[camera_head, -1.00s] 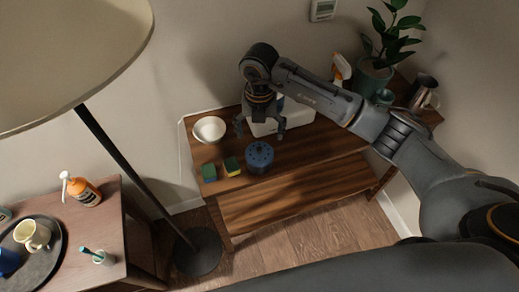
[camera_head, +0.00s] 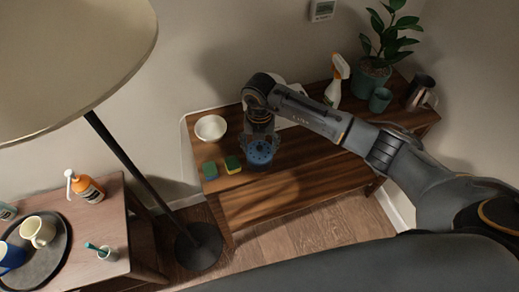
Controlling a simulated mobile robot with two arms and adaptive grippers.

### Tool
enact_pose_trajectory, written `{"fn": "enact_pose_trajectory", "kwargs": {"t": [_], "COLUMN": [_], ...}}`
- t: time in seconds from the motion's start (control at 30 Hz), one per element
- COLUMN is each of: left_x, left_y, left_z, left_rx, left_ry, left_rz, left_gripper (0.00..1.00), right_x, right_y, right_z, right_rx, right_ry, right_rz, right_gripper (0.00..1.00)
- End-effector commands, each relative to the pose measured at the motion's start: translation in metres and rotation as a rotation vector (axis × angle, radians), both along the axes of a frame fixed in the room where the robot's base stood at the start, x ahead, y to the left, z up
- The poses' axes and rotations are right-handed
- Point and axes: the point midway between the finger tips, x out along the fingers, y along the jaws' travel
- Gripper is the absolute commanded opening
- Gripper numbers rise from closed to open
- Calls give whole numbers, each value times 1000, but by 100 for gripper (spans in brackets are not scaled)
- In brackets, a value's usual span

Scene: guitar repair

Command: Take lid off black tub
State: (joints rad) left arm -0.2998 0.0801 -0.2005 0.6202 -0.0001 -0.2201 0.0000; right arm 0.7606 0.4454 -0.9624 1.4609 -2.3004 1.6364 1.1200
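A dark blue, round tub (camera_head: 260,153) stands near the front of the wooden bench top. No black tub shows clearly; this is the closest match. Whether its top is a separate lid cannot be told. My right gripper (camera_head: 261,141) is at the tub, just behind and above its top. Its fingers are spread to the left and right of the tub's upper part; contact cannot be made out. My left gripper is not in view.
Two sponges (camera_head: 232,164) (camera_head: 210,170) and a white bowl (camera_head: 211,128) are left of the tub. A white box (camera_head: 287,121) is partly hidden behind my arm. A spray bottle (camera_head: 337,82), green cup (camera_head: 380,99), metal pitcher (camera_head: 420,93) and plant stand right. A lamp (camera_head: 128,165) stands left.

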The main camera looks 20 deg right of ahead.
Motion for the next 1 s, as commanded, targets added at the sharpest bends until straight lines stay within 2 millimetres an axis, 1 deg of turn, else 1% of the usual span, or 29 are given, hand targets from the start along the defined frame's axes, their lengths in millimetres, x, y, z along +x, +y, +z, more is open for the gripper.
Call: {"fn": "enact_pose_trajectory", "kwargs": {"t": [0.03,0.17,0.2,0.27,0.3,0.63,0.77,0.87,0.97,1.0], "left_x": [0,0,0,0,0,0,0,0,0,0], "left_y": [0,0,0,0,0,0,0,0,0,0], "left_z": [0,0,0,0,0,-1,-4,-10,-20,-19], "left_rx": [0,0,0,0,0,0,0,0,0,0], "left_ry": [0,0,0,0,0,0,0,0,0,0], "left_rz": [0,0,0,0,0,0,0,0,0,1], "left_gripper": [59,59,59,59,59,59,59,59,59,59], "right_x": [0,0,0,-1,-1,-2,-2,-1,0,-5], "right_y": [0,0,0,0,0,-1,-1,-1,-1,-1], "right_z": [0,0,0,-1,-1,-3,0,9,26,34], "right_rx": [0,0,0,-1,0,-3,-4,-2,-1,-1], "right_ry": [0,0,1,1,2,6,7,4,-2,-1], "right_rz": [0,0,0,0,0,0,0,0,1,2], "right_gripper": [51,25,17,4,0,0,0,0,0,0]}}
